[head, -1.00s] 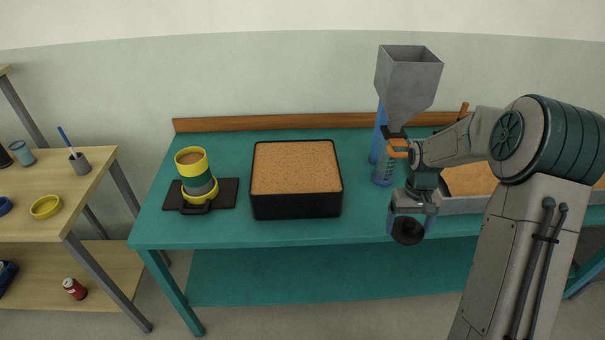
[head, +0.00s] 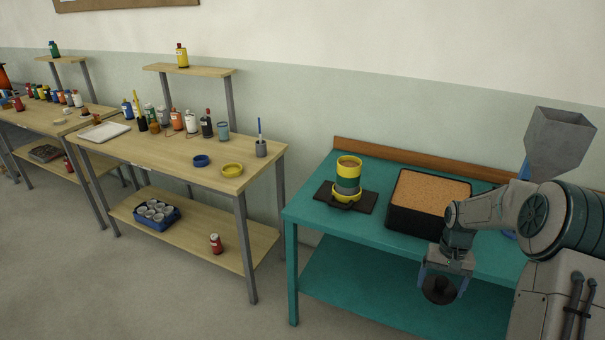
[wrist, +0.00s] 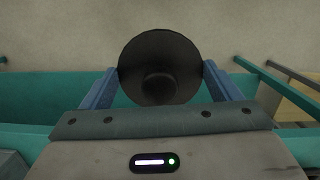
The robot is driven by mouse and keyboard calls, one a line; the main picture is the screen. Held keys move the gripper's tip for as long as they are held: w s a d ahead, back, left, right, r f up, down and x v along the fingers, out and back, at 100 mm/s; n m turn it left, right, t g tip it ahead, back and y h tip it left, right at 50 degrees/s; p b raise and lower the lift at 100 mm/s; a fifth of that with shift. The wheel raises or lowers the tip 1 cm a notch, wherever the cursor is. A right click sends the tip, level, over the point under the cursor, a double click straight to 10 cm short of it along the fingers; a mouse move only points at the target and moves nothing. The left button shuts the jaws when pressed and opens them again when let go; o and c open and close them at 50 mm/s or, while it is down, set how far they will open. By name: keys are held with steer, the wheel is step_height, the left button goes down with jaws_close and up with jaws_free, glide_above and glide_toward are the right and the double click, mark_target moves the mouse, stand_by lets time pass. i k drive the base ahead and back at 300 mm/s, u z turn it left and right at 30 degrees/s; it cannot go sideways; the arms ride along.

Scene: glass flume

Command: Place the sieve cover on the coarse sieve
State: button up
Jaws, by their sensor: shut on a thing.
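My gripper (head: 442,286) is shut on a dark round disc with a raised knob, which looks like the sieve cover (head: 438,293). In the wrist view the cover (wrist: 150,50) sits between the two blue fingers. It hangs in front of the teal bench's front edge, clear of the bench. The sieve stack (head: 347,187) stands upright on a black base towards the bench's left end, left of and beyond my gripper. Its top yellow ring, apparently the coarse sieve (head: 349,163), is open and shows brown material inside.
A black box of brown granules (head: 412,220) stands on the teal bench (head: 312,215) between the stack and my arm. A grey hopper (head: 558,140) rises at the right. Floor is free in front.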

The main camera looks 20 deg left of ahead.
mark_target(349, 164)
steer(key=z, duration=0.4)
steer(key=k, duration=0.1)
steer(key=u, duration=1.55)
steer(key=i, duration=0.95)
steer(key=z, duration=0.6)
